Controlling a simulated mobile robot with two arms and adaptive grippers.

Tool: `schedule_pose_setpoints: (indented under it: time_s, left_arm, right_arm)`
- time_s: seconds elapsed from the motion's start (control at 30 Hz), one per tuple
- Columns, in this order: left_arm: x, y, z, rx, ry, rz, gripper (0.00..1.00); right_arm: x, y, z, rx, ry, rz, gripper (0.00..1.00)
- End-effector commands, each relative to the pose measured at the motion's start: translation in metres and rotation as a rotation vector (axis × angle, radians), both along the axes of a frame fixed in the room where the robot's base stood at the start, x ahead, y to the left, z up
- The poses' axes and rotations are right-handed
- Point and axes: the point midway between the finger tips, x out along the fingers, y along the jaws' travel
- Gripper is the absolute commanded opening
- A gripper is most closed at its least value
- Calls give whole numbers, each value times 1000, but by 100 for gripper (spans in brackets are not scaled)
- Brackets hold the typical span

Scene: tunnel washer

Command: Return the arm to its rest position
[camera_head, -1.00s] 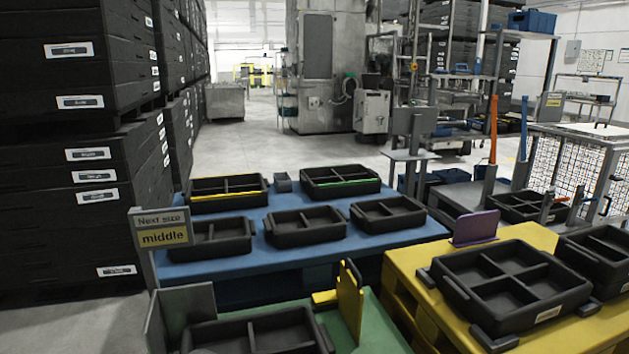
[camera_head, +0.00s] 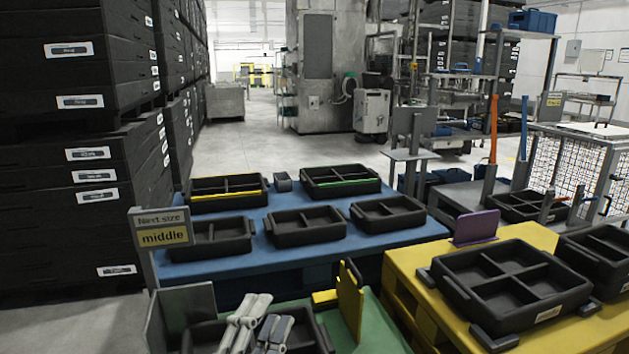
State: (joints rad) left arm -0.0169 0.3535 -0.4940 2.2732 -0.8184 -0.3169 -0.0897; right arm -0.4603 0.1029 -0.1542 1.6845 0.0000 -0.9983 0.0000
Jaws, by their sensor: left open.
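My left gripper (camera_head: 258,322) shows at the bottom of the head view, with pale grey fingers standing apart and nothing seen between them. It is over the black tray (camera_head: 311,318) on the green table (camera_head: 375,330) and hides part of that tray. Whether it touches the tray I cannot tell. My right gripper is not in view.
A blue table (camera_head: 330,251) with several black trays stands ahead. A yellow pallet table (camera_head: 420,262) with divided black trays is at the right. Stacked black crates (camera_head: 75,200) fill the left.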

Motion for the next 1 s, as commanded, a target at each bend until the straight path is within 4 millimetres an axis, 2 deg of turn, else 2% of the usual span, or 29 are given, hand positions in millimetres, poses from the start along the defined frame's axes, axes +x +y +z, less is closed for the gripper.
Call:
schedule_pose_setpoints:
  time_s: [0.03,0.17,0.27,0.4,0.5,0.6,0.7,0.83,1.0]
  left_arm:
    - [4,20,-20,-75,110,63,41]
    - [2,68,-80,-247,396,221,41]
    - [-15,97,-133,-364,626,334,41]
    - [-62,123,-205,-497,951,479,41]
    - [-103,131,-245,-567,1158,561,41]
    - [-144,133,-274,-615,1338,626,41]
    - [-184,132,-294,-650,1497,680,41]
    - [-234,128,-310,-681,1689,736,41]
    - [-218,126,-356,-667,1691,740,41]
  right_arm:
    - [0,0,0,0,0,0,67]
    - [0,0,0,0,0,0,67]
    - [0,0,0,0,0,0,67]
    - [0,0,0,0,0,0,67]
    - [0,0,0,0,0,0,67]
    - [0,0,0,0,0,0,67]
    - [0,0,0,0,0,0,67]
    - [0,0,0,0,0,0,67]
    - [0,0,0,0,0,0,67]
